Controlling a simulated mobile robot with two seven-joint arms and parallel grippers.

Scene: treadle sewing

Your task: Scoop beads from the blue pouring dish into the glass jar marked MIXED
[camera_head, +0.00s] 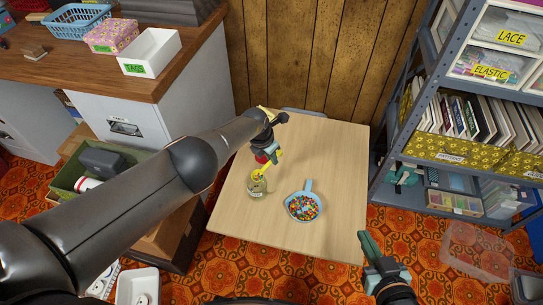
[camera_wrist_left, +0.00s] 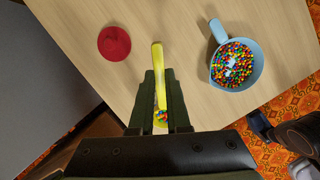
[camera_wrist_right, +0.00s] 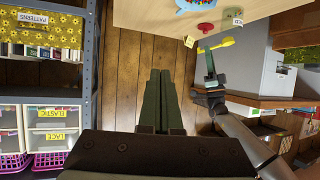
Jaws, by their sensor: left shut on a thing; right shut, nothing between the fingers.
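My left gripper (camera_head: 271,150) is shut on a yellow scoop (camera_head: 272,160), which also shows in the left wrist view (camera_wrist_left: 158,75). Coloured beads (camera_wrist_left: 161,117) show at the scoop's far end, between the fingers. In the head view that end is at or just over the mouth of the glass jar (camera_head: 257,189). I cannot tell whether those beads lie in the scoop or the jar. The blue pouring dish (camera_head: 304,218), full of mixed beads, stands to the jar's right. My right gripper (camera_head: 366,243) is shut and empty, off the table's front right corner.
The light wooden table (camera_head: 330,150) is mostly clear. A red round object (camera_wrist_left: 114,43) sits behind the jar. A metal shelf unit (camera_head: 385,150) stands on the right, and a desk with drawers (camera_head: 150,90) on the left.

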